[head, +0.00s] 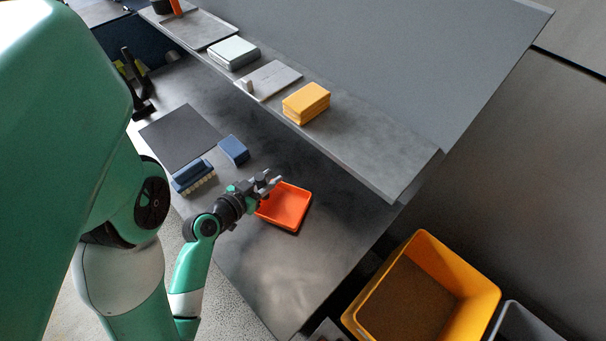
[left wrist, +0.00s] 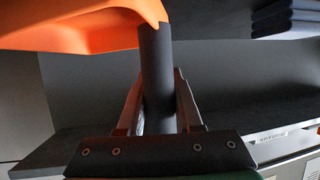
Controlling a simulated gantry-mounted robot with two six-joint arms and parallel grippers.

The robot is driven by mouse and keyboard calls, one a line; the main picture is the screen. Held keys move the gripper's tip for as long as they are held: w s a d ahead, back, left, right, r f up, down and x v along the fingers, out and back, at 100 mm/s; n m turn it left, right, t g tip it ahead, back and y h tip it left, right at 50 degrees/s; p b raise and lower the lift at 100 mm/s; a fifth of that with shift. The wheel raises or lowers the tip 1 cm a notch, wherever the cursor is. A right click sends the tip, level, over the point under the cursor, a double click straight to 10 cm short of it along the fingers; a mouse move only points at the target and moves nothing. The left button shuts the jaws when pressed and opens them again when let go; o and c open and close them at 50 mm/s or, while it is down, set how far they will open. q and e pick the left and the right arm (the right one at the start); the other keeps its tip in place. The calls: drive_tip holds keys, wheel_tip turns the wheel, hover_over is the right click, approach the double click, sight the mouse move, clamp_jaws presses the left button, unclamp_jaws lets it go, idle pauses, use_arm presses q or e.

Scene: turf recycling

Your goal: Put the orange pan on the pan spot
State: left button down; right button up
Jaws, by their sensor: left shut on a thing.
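The orange pan (head: 285,208) is a shallow square pan over the right part of the dark lower bench. My left gripper (head: 270,180) is at its upper left side. In the left wrist view the fingers of my left gripper (left wrist: 158,90) are shut around a dark round handle (left wrist: 155,60), with the orange pan (left wrist: 80,28) at its far end. I cannot tell whether the pan touches the bench. A dark square mat (head: 180,138) lies bare on the bench to the upper left; I cannot tell whether it is the pan spot. My right gripper is not in view.
A blue brush (head: 193,178) and a blue block (head: 233,150) lie between mat and pan. The raised shelf behind holds a yellow block (head: 306,103), a grey plate (head: 268,80) and a pale box (head: 233,53). A yellow bin (head: 422,240) stands at lower right.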

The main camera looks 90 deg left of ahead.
use_arm(q)
drive_tip(key=shift+f, duration=0.3)
drive_tip(key=shift+f+b, duration=0.3)
drive_tip(key=shift+b, duration=0.05)
drive_tip(key=c, duration=0.5)
unclamp_jaws()
drive_tip(key=shift+o, duration=0.3)
drive_tip(key=shift+o, duration=1.3)
